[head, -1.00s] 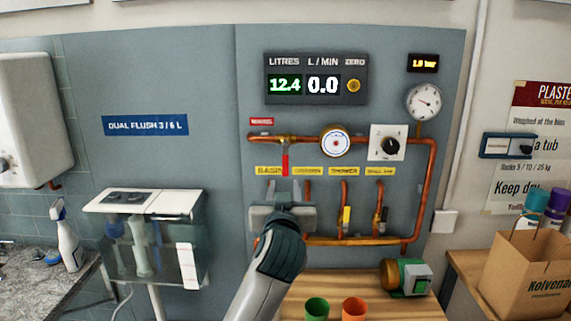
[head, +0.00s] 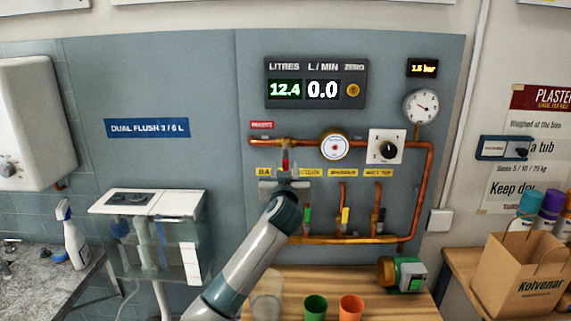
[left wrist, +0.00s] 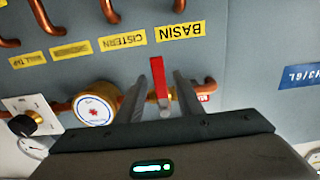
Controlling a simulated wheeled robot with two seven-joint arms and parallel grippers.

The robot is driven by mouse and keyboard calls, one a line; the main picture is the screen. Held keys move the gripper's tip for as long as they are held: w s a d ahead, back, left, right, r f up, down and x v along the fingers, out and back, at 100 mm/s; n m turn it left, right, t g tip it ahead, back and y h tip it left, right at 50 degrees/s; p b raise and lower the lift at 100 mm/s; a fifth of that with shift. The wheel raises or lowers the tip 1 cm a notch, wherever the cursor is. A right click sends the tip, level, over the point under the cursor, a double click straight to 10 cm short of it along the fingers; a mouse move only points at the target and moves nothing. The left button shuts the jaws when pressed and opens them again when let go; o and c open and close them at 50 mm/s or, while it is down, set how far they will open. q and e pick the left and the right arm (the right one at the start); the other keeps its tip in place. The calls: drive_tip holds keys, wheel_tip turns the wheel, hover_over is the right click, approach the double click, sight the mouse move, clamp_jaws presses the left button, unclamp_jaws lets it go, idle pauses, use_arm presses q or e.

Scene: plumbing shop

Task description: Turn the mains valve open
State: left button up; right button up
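The mains valve's red lever (head: 285,160) hangs down from the copper pipe, just right of the small red label (head: 261,125) on the board. My left gripper (head: 284,178) is raised in front of it and hides its lower part. In the left wrist view the red lever (left wrist: 161,82) stands between the two dark fingers of my left gripper (left wrist: 160,100), with a gap on each side. The fingers are open, and I see no contact. My right gripper is not in view.
Beside the lever are a round dial (head: 335,146), a black knob (head: 387,149) and a pressure gauge (head: 421,107). Lower branch pipes carry a green, a yellow and a dark handle. A wooden bench (head: 350,284) below holds cups and a pump (head: 402,273).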

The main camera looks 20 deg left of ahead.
use_arm(q)
drive_tip(key=shift+w+a, duration=0.2)
drive_tip(key=shift+w, duration=0.45)
clamp_jaws()
